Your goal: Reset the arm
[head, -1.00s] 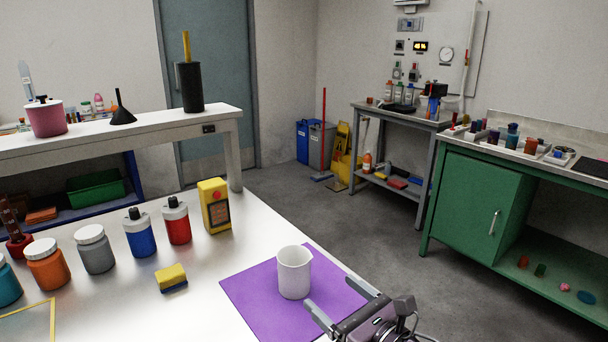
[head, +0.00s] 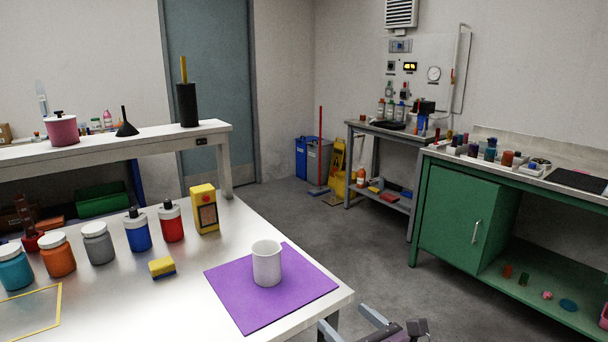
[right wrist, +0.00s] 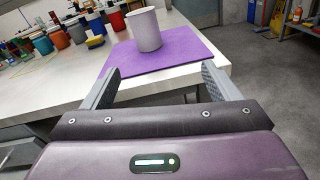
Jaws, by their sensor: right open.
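My right gripper (head: 352,322) is at the bottom of the head view, off the table's right front corner. Its two fingers are apart with nothing between them. In the right wrist view the open fingers (right wrist: 160,85) point toward the table, short of a white beaker (right wrist: 146,30). The beaker (head: 267,263) stands upright on a purple mat (head: 310,290) on the white table (head: 200,305), apart from the gripper. My left gripper is not in view.
Several jars and bottles, such as a blue bottle (head: 138,233), stand in a row on the table. A yellow box-shaped device (head: 205,210) and a yellow sponge (head: 162,267) are near them. A green cabinet (head: 460,215) stands at the right. The grey floor (head: 345,240) between is clear.

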